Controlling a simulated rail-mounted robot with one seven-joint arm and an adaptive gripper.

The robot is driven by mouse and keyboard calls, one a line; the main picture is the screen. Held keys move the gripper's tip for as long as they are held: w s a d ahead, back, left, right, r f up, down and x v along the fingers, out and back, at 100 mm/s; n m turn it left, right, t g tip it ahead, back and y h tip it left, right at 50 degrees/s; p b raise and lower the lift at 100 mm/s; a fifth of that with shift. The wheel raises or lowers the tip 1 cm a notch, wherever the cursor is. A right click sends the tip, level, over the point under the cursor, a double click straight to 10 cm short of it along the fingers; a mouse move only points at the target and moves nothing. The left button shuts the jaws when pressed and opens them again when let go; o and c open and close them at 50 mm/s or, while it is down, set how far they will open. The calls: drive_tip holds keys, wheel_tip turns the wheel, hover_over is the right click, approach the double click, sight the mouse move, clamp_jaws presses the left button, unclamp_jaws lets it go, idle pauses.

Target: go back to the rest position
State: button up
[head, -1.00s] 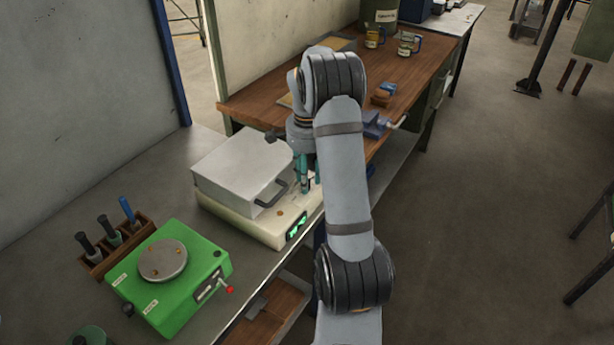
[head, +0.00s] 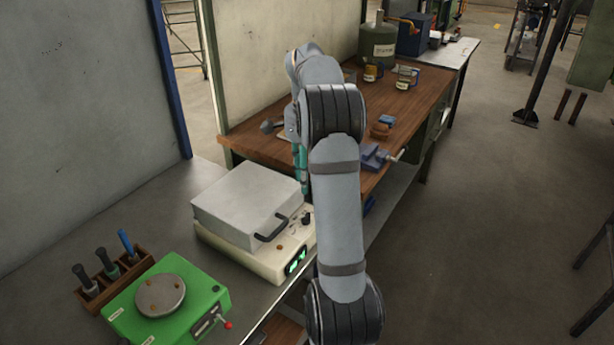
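My gripper (head: 301,185) shows only in part in the head view, as a teal piece hanging down behind my arm. It is above the right rear corner of the white furnace box, near the wooden bench. My arm hides most of it, and its fingertips are too small to tell apart. The furnace (head: 250,204) has a grey-white lid with a dark handle (head: 271,229) and looks shut. Its cream base (head: 235,248) carries a lit green display (head: 296,262) and knobs.
A green device with a round plate (head: 161,296) and a wooden tool rack (head: 140,262) stand at lower left. Open floor (head: 480,220) lies to the right.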

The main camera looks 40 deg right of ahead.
idle(0.3)
wheel_tip(320, 180, down, 11)
drive_tip(key=shift+f, duration=0.55)
idle(0.3)
